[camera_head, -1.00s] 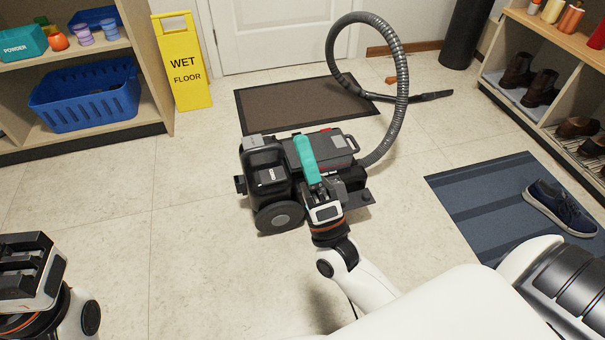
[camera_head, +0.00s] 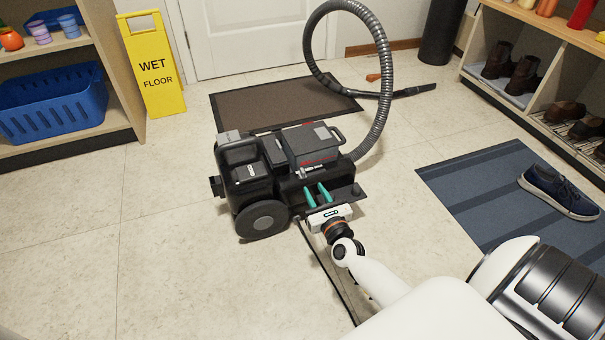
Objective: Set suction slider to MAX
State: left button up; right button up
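The black and grey vacuum cleaner (camera_head: 262,172) stands on the tiled floor in the middle of the head view. Its ribbed hose (camera_head: 380,85) loops up behind it. My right gripper (camera_head: 316,190) is at the vacuum's near right side, low by a dark flat part (camera_head: 346,195). Its two teal fingers are apart, with nothing visible between them. I cannot tell whether they touch the vacuum. I cannot make out the suction slider or its MAX mark at this size. My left gripper is not in view.
A yellow wet-floor sign (camera_head: 152,65) stands at the back left near a shelf with a blue basket (camera_head: 52,104). A brown mat (camera_head: 250,104) lies behind the vacuum. A blue mat (camera_head: 455,190) with a shoe (camera_head: 558,193) lies right. Floor left of the vacuum is clear.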

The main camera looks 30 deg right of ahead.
aim_at(304, 174)
jog(key=b+x, duration=0.3)
jog(key=x, duration=0.6)
jog(key=shift+f, duration=0.1)
jog(key=shift+w, duration=0.3)
jog(key=shift+c, duration=0.2)
grip_shut()
